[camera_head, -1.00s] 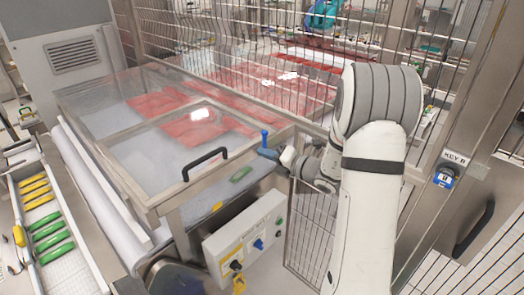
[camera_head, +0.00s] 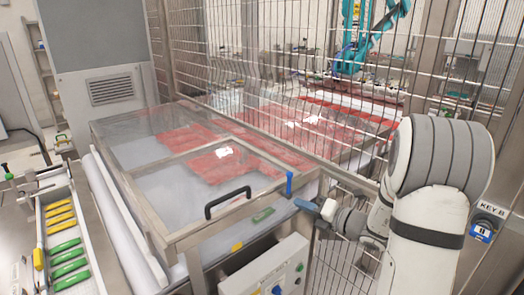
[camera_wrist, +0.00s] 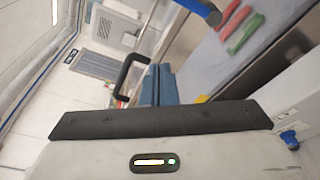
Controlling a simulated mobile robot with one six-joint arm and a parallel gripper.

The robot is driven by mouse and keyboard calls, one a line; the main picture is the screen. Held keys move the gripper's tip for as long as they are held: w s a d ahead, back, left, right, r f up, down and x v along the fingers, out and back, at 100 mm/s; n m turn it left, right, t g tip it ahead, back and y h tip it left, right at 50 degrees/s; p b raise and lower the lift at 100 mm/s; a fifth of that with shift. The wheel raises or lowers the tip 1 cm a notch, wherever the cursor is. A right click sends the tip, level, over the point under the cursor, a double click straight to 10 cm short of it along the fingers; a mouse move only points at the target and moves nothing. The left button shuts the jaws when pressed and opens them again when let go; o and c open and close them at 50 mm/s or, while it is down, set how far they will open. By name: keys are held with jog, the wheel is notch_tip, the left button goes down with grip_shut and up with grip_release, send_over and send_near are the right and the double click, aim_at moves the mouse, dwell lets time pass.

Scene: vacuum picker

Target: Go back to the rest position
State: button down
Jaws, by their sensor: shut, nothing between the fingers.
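My gripper (camera_head: 308,206) is at the end of my white arm, in front of the right end of the clear-lidded machine in the head view. Its blue-grey fingers (camera_wrist: 160,85) show close together in the wrist view, with nothing between them. A blue upright handle (camera_head: 289,183) stands just behind the fingertips on the machine's front edge; I cannot tell whether they touch. A green-handled tool (camera_head: 263,214) lies on the ledge left of the gripper, and in the wrist view green (camera_wrist: 244,33) and red (camera_wrist: 233,22) pieces lie there.
The clear lid (camera_head: 190,160) with a black handle (camera_head: 228,202) covers red sheets. A wire fence (camera_head: 300,60) stands behind. A control box (camera_head: 265,272) is below the ledge. A tray (camera_head: 85,215) of yellow and green tools is at left. A key switch (camera_head: 483,232) is at right.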

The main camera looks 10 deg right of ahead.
jog(key=s+a+r+n+g+h, duration=0.2)
jog(key=s+a+n+g, duration=0.9)
jog(key=s+n, duration=0.65)
jog(key=s+d+r+n+t+h, duration=0.1)
jog(key=s+d+n+h, duration=0.2)
jog(key=n, duration=0.8)
jog(key=s+d+r+n+t+h, duration=0.1)
jog(key=s+d+n+h, duration=0.2)
jog(key=s+n+h, duration=0.3)
jog(key=n, duration=0.5)
jog(key=shift+h, duration=0.3)
jog(key=c, duration=2.2)
grip_release()
jog(key=shift+s, duration=0.1)
